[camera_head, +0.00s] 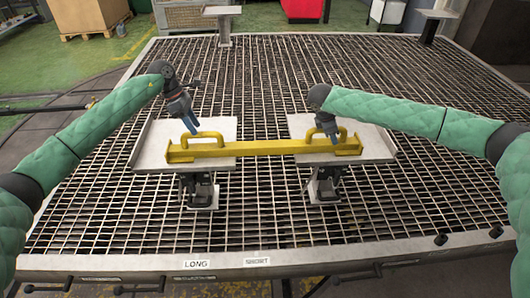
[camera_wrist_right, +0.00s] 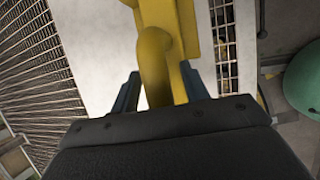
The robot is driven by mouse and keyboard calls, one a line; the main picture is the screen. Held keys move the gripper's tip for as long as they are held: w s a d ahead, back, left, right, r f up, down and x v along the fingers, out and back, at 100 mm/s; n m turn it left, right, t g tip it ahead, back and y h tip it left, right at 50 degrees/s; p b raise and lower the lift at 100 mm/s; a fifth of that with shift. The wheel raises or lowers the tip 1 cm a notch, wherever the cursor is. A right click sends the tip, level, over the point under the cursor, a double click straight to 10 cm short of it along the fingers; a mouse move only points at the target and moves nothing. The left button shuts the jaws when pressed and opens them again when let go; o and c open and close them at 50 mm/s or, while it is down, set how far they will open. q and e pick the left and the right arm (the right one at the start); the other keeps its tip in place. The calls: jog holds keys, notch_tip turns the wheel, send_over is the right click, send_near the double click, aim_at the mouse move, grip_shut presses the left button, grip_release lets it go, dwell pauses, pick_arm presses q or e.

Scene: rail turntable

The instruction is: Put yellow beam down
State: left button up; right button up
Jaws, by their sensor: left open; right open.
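The yellow beam (camera_head: 265,148) lies level across two grey support plates, the left plate (camera_head: 150,143) and the right plate (camera_head: 375,143). It has a raised yellow handle near each end. My left gripper (camera_head: 191,126) is open just above and behind the left handle (camera_head: 204,137). My right gripper (camera_head: 331,132) is open at the right handle (camera_head: 343,134). In the right wrist view, the handle (camera_wrist_right: 153,65) stands between the two spread blue fingers of my right gripper (camera_wrist_right: 160,90). The handle partly hides the beam there.
The supports stand on a large grated table (camera_head: 265,215) with a grey front rim carrying LONG (camera_head: 197,264) and SHORT (camera_head: 258,261) labels. Two small raised plates (camera_head: 222,11) (camera_head: 437,14) stand at the back. The grating between and behind the supports is clear.

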jog(key=shift+r, duration=0.15)
pick_arm(q)
jog(key=v, duration=0.5)
jog(key=shift+a+r, duration=0.1)
jog(key=shift+r, duration=0.1)
pick_arm(e)
jog(key=v, duration=1.1)
jog(key=shift+a+r, duration=0.15)
jog(key=shift+r, duration=0.15)
jog(key=shift+s, duration=0.1)
